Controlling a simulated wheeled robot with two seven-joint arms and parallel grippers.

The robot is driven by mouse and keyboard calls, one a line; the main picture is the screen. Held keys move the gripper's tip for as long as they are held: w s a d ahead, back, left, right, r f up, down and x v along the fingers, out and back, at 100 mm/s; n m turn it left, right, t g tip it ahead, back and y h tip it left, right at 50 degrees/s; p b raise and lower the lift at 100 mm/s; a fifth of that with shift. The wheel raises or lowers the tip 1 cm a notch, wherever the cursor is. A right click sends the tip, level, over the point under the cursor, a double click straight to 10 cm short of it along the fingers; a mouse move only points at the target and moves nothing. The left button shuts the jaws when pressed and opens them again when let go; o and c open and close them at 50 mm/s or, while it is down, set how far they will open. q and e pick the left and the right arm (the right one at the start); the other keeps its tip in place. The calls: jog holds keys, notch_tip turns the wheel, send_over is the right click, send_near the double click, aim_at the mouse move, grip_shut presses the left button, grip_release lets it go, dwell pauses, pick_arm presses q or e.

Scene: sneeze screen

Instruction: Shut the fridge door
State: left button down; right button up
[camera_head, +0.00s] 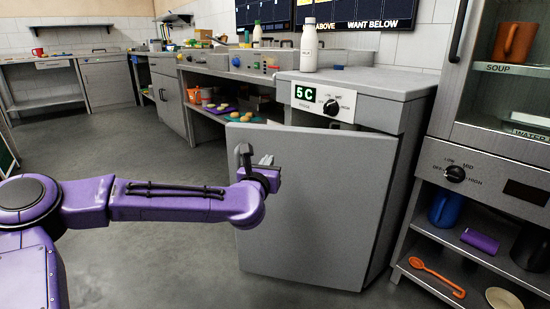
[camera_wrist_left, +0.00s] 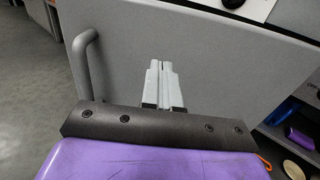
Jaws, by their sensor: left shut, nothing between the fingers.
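The fridge (camera_head: 405,100) is a grey under-counter unit with a "5 C" display and a dial. Its grey door (camera_head: 325,205) stands partly open, swung out toward me with its free edge at the left. The door handle (camera_head: 245,158) is a dark bar near that left edge; it also shows in the left wrist view (camera_wrist_left: 85,62). My left gripper (camera_head: 267,160) is shut and empty in front of the door's upper left, just right of the handle. In the left wrist view its closed fingers (camera_wrist_left: 160,80) point at the door face. I cannot tell whether they touch it. My right gripper is out of view.
A white bottle (camera_head: 309,48) stands on the fridge top. A warming cabinet (camera_head: 490,150) with shelves stands at the right, holding mugs and an orange ladle (camera_head: 437,277). A counter (camera_head: 225,72) runs left of the fridge. The grey floor (camera_head: 150,255) is clear.

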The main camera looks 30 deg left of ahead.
aim_at(277, 147)
pick_arm(q)
jog(key=b+x, duration=0.1)
jog(key=x, duration=0.6)
jog(key=shift+w+f+b, duration=0.2)
jog(key=shift+w+b, duration=0.15)
jog(key=shift+w+a+r, duration=0.1)
jog(key=shift+w+a, duration=0.05)
jog(key=shift+w, duration=0.2)
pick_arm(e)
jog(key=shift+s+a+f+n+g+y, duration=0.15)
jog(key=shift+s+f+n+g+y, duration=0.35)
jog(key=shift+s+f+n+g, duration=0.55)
